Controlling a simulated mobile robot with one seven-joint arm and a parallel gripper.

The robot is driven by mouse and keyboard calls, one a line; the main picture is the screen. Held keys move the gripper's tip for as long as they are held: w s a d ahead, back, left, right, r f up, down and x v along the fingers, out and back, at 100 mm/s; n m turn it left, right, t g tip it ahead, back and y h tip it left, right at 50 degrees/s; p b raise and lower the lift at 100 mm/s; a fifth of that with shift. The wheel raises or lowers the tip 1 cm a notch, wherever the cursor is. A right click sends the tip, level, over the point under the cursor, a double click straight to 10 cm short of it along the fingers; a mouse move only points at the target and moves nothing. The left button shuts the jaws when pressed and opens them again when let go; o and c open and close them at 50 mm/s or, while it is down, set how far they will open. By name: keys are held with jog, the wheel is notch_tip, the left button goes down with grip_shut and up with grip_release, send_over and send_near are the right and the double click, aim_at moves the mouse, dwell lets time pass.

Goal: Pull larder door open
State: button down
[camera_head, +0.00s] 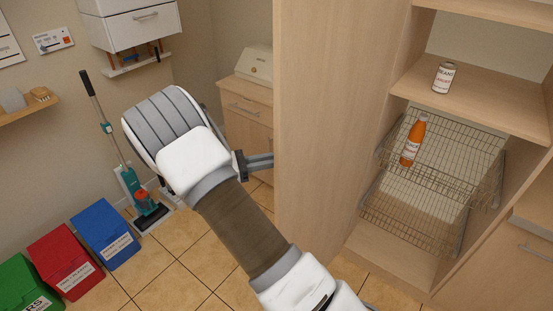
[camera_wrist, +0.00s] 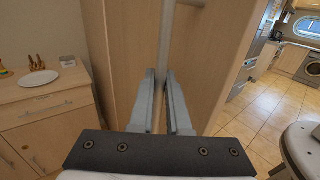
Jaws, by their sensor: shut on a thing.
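The larder door (camera_head: 325,130) stands open as a tall pale wooden panel, seen from its inner side in the head view. Its outer face (camera_wrist: 215,50) fills the middle of the wrist view. A grey vertical bar handle (camera_wrist: 167,35) runs down that face. My gripper (camera_wrist: 165,82) has its two fingers on either side of the handle, shut on it. In the head view my gripper (camera_head: 266,161) reaches to the door's left edge, and the handle is hidden behind the panel.
Red (camera_head: 65,262), blue (camera_head: 105,233) and green bins (camera_head: 22,287) and an upright vacuum (camera_head: 135,180) stand at left. Tiled floor (camera_head: 195,265) lies between.

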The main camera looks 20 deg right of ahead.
dwell(0.4)
jog(key=c, duration=0.9)
grip_release()
jog(key=shift+a, duration=0.1)
jog(key=w+a+b, duration=0.1)
jog(key=a+b, duration=0.2)
jog(key=a, duration=1.4)
jog(key=shift+w+a, duration=0.15)
